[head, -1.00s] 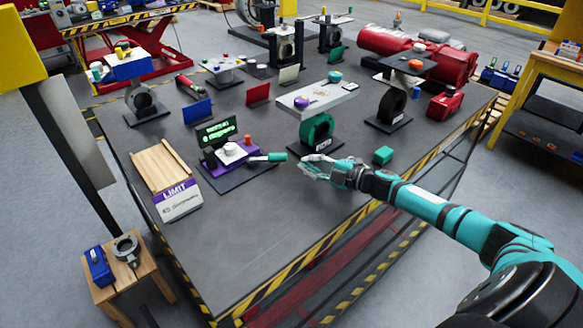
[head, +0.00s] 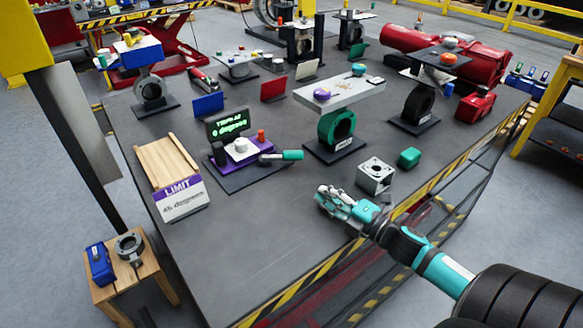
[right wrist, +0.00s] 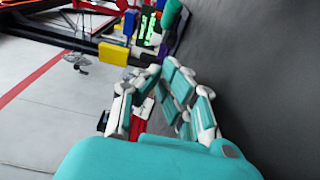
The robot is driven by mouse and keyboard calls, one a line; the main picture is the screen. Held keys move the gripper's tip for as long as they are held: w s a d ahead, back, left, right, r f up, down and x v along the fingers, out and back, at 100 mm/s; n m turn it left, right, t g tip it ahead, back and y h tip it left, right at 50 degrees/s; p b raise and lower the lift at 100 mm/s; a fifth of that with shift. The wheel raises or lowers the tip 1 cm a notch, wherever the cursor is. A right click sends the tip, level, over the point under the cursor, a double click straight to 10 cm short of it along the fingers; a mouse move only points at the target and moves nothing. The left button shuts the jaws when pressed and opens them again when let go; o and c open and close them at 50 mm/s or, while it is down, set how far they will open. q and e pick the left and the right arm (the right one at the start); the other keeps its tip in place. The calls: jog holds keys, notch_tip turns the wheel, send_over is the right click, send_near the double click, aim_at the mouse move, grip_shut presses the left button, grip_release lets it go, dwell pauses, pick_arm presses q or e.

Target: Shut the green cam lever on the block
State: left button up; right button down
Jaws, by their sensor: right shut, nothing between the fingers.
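A purple block (head: 240,154) stands on a dark plate left of the table's middle, with a white knob on top and an orange-red peg. A lever with a green handle (head: 291,155) sticks out to the right from the block, lying nearly level. I take it for the cam lever; whether it is fully shut I cannot tell. My right gripper (head: 337,202) is shut and empty, low over the table's front edge, in front and to the right of the lever and apart from it. Its fingers also show in the right wrist view (right wrist: 165,88). My left gripper is not in view.
A teal ring valve (head: 336,128) under a white plate stands behind. A "LIMIT" sign (head: 182,199) stands left.

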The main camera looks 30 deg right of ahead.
jog(key=shift+w+a+r, duration=0.1)
jog(key=shift+w+r, duration=0.05)
jog(key=shift+w, duration=0.2)
jog(key=p, duration=0.2)
send_near(281, 157)
jog(key=a, duration=0.3)
jog(key=shift+w+r, duration=0.25)
jog(key=shift+r, duration=0.15)
jog(key=shift+w+d, duration=0.3)
jog(key=shift+w, duration=0.2)
jog(key=shift+w+d, duration=0.35)
jog(key=shift+w, duration=0.2)
jog(key=shift+w+d+f+p, duration=0.15)
jog(key=shift+w+d+p, duration=0.2)
jog(key=shift+w, duration=0.25)
